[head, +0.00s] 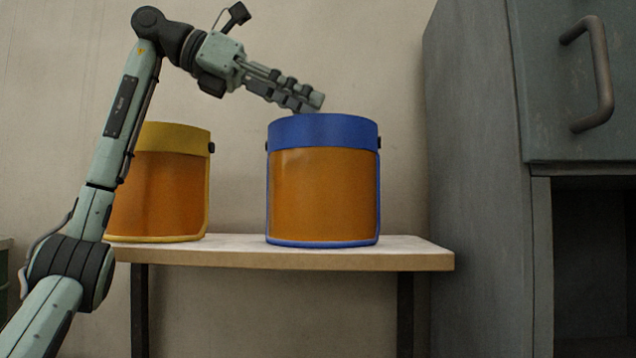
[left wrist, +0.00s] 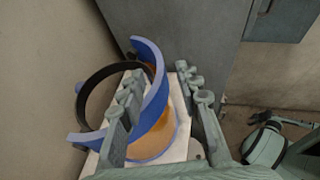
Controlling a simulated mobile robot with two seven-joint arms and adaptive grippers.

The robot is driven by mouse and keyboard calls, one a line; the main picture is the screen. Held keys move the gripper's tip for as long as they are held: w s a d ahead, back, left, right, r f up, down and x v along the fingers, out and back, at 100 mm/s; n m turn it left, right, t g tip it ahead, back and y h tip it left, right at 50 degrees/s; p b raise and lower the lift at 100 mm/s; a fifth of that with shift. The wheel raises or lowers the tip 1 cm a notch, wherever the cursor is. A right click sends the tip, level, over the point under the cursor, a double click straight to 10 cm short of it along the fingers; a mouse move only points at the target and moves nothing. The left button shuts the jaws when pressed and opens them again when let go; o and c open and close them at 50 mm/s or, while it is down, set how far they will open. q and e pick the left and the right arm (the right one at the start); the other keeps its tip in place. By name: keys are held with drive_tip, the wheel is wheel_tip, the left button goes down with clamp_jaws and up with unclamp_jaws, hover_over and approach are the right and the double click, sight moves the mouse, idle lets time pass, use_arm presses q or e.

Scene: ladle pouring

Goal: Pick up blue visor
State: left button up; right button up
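The blue visor (head: 324,131) stands upright on the shelf, with a blue top band, an orange see-through shield and a blue lower edge. My left gripper (head: 309,102) is just above its top rim in the head view, pointing right and slightly down. In the left wrist view the open fingers (left wrist: 160,78) are seen from above, spread with the front band of the visor (left wrist: 156,106) between them. I cannot tell whether either finger touches it. The visor's black head strap (left wrist: 89,88) loops behind.
A yellow visor (head: 172,138) with an orange shield stands left on the same wooden shelf (head: 412,257), partly behind my left arm. A grey cabinet (head: 475,180) with a handle (head: 601,75) stands to the right. Bare shelf lies between the visors.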

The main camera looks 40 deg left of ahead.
sight(334, 117)
use_arm(q)
drive_tip(key=x, duration=0.5)
drive_tip(key=shift+f, duration=0.15)
drive_tip(key=shift+w+d+f, duration=0.1)
drive_tip(key=shift+w+d, duration=0.1)
drive_tip(key=shift+w, duration=0.1)
use_arm(e)
drive_tip(key=shift+w+a+r, duration=0.15)
drive_tip(key=shift+w+r, duration=0.2)
drive_tip(key=shift+r, duration=0.45)
use_arm(q)
drive_tip(key=c, duration=0.7)
clamp_jaws()
use_arm(e)
drive_tip(key=shift+w+f, duration=0.1)
drive_tip(key=shift+w, duration=0.1)
